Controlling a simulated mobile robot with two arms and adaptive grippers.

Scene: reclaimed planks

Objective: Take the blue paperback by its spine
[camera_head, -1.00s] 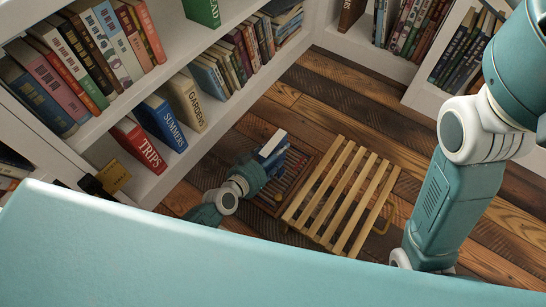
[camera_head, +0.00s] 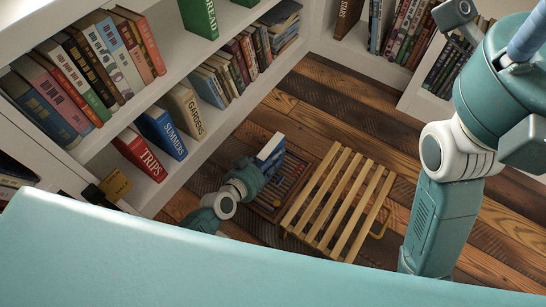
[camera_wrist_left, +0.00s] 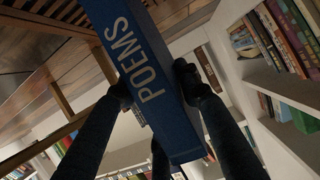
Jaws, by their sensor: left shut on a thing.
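The blue paperback (camera_head: 271,149) is in my left gripper (camera_head: 259,168), held above the floor near the slatted bench. In the left wrist view the blue paperback (camera_wrist_left: 150,65) shows its spine with the word POEMS. The fingertips of my left gripper (camera_wrist_left: 157,86) press on it from both sides of the spine. In the head view its pale page edges show at the top. My right arm stands at the right of the head view; its gripper is not seen there.
A slatted wooden bench (camera_head: 338,203) stands just right of the book, beside a patterned mat (camera_head: 268,211). White bookshelves (camera_head: 190,50) fill the left, with TRIPS (camera_head: 138,154), SUMMERS (camera_head: 162,133) and GARDENS (camera_head: 182,111). Plank floor (camera_head: 325,105) is clear behind the bench.

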